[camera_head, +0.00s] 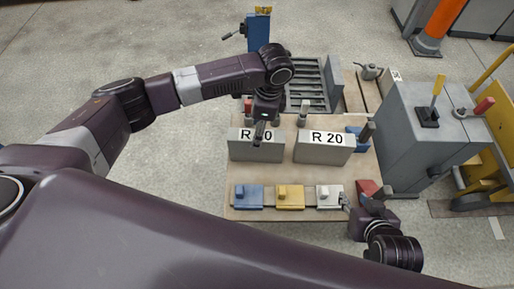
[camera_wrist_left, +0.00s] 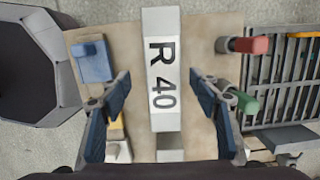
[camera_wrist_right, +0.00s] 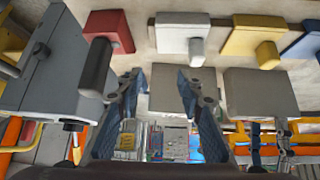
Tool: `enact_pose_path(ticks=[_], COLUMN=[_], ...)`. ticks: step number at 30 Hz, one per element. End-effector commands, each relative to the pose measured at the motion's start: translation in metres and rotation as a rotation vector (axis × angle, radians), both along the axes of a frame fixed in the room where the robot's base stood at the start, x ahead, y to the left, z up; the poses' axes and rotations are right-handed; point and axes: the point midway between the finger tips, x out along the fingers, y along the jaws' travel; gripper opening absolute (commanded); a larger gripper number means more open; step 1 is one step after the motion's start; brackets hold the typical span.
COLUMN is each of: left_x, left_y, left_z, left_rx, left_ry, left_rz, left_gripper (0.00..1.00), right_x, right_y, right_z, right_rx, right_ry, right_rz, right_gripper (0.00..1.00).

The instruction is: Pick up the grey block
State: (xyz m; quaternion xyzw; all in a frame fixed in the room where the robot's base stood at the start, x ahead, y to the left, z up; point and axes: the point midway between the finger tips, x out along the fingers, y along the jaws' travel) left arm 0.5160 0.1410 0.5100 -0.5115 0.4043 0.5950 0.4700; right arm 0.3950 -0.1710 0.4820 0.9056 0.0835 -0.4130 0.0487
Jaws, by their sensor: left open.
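Two long grey blocks stand on the wooden table: one labelled R 40 (camera_head: 245,150) and one labelled R 20 (camera_head: 322,151). My left gripper (camera_head: 261,131) is over the R 40 block and hides part of its label in the head view. In the left wrist view, the R 40 block (camera_wrist_left: 162,25) lies between the open fingers (camera_wrist_left: 162,92), with nothing gripped. My right gripper (camera_head: 347,203) is at the table's front right, near the white piece (camera_head: 328,200). In the right wrist view its fingers (camera_wrist_right: 158,85) are apart and empty.
Blue (camera_head: 248,201) and yellow (camera_head: 291,202) pieces line the front edge, with a red piece (camera_head: 367,188) at right. A slatted grey tray (camera_head: 308,85) is at the back. A grey cabinet (camera_head: 405,125) stands right of the table (camera_head: 270,214).

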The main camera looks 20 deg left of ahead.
Motion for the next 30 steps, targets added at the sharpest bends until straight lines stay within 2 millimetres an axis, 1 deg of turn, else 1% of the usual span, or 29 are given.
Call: enact_pose_path(ticks=[1, 3, 6, 11, 18, 26, 29, 30], left_x=[0.0, 0.0, 0.0, 0.0, 0.0, 0.0, 0.0, 0.001], left_y=[0.0, 0.0, 0.0, 0.001, 0.003, 0.004, 0.005, 0.006], left_z=[-0.011, -0.017, -0.022, -0.028, -0.045, -0.053, -0.06, -0.063], left_rx=[0.0, 0.0, 0.0, 0.0, 0.0, 0.001, 0.001, 0.001], left_ry=[0.0, 0.0, 0.0, 0.0, 0.001, 0.0, 0.0, 0.0], left_rz=[0.0, 0.0, 0.0, 0.0, 0.001, 0.0, 0.0, 0.0], left_gripper=[0.56, 0.56, 0.56, 0.56, 0.56, 0.56, 0.56, 0.56], right_x=[0.003, 0.007, 0.009, 0.015, 0.039, 0.05, 0.059, 0.062], right_y=[0.001, 0.003, 0.004, 0.007, 0.016, 0.022, 0.026, 0.028], right_z=[0.009, 0.027, 0.047, 0.065, 0.091, 0.108, 0.122, 0.129], right_rx=[0.008, 0.015, 0.025, 0.036, 0.07, 0.091, 0.108, 0.117], right_ry=[-0.036, -0.077, -0.121, -0.175, -0.322, -0.407, -0.48, -0.516], right_rz=[0.001, 0.003, 0.004, 0.008, 0.018, 0.023, 0.028, 0.03], right_gripper=[0.34, 0.34, 0.34, 0.34, 0.34, 0.34, 0.34, 0.34])
